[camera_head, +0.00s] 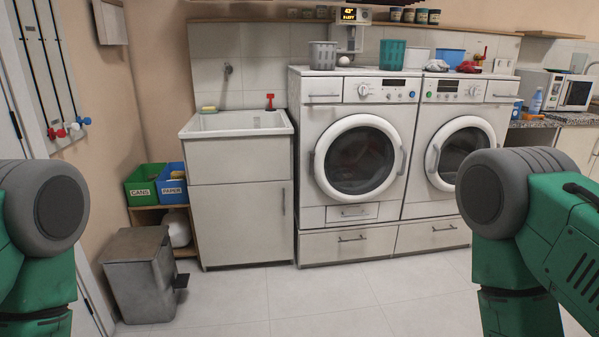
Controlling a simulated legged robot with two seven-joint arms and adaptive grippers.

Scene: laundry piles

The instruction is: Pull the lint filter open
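Two white front-loading machines stand side by side, a left machine (308,135) and a right machine (411,198). Below the left machine's round door (320,165) is a small closed panel (352,212) with its own handle, flush with the front; it may be the lint filter, but I cannot read a label. No such separate panel shows clearly on the right machine. Both round doors are shut. Only my green arm links with grey joints show at the left and right edges; neither gripper is in view.
Wide drawers (347,245) sit below the machines. A sink cabinet (240,220) stands to their left, with a grey pedal bin (140,280) and green (143,188) and blue (172,187) boxes further left. The tiled floor (300,300) in front is clear.

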